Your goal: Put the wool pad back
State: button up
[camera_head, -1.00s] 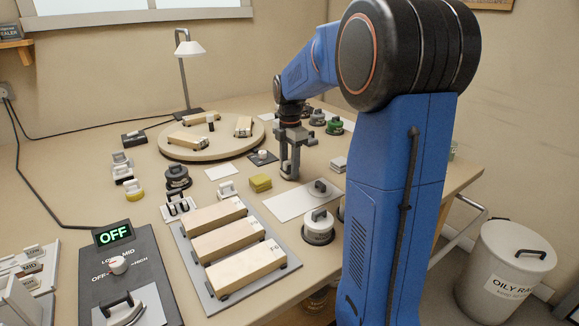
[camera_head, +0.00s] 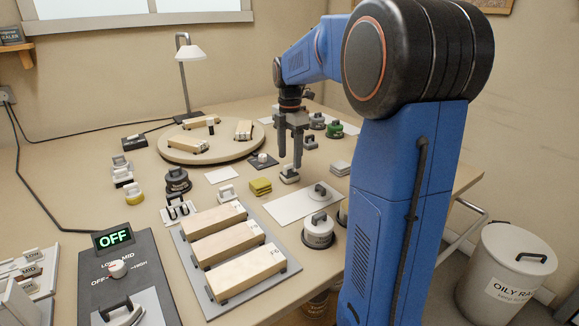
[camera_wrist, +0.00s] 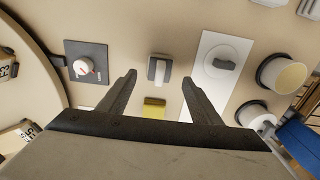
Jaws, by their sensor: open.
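My gripper (camera_head: 290,161) is open and empty, pointing down just above this pad. In the wrist view its two fingers (camera_wrist: 159,79) stand apart to either side of it.
A small dark knob box (camera_head: 262,161) and the round turntable (camera_head: 212,156) are farther left. A board with wooden blocks (camera_head: 203,282) lies in front. Round tubs (camera_head: 318,232) stand close right.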

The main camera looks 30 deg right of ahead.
aim_at(290, 165)
notch_tip(290, 165, up, 6)
dwell(0.4)
jog(key=shift+r, duration=0.1)
